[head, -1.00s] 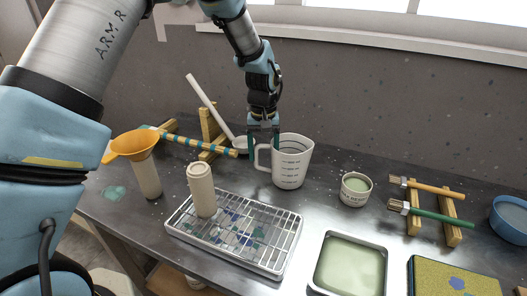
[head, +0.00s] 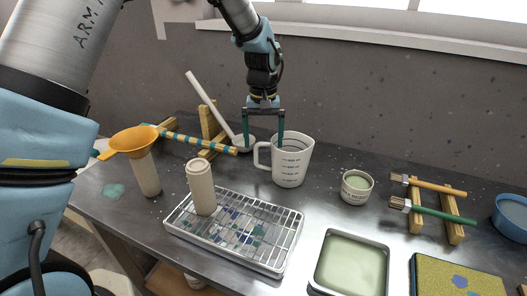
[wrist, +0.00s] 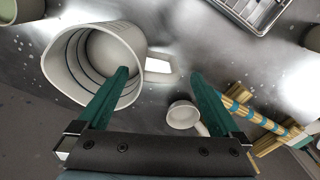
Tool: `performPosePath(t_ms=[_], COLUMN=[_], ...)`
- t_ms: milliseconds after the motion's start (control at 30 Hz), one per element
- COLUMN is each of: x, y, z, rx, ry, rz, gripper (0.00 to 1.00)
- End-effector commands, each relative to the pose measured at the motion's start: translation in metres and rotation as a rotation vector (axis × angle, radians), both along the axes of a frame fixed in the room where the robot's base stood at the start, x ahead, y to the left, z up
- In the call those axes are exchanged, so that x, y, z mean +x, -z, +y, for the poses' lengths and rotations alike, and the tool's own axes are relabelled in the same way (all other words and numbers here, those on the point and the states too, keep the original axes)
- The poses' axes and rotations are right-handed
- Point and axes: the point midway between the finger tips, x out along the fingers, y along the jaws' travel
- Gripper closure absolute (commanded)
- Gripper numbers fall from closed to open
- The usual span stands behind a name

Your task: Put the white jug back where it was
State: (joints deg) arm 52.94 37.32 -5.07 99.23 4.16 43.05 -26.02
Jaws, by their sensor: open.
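The white jug (head: 290,162) stands upright on the dark metal table, with black measuring marks on its side and its handle to the left. My gripper (head: 263,145) is open and empty, just behind and above the jug's handle side. In the wrist view, the jug (wrist: 92,65) is at the left, with its open top showing and its handle between the fingers. The green fingers of my gripper (wrist: 160,92) are wide apart; the left one overlaps the jug's rim in the picture. I cannot tell whether it touches.
A white ladle (head: 212,108) leans on a wooden rest left of the jug. A striped stick (head: 190,140), a pale bottle (head: 201,188) on a wire-rack tray (head: 270,262), and a bottle with an orange funnel (head: 134,141) stand left. A small cup (head: 356,188) is at the right.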

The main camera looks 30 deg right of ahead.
Motion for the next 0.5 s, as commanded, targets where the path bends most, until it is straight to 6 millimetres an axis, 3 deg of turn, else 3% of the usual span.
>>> performPosePath(t_ms=[300,500], x=[0.000,0.000], y=[-0.061,-0.079], z=[0.000,0.001], rx=[-0.003,-0.001], ry=[0.001,0.001], rz=[-0.001,0.000], gripper=[0.00,0.00])
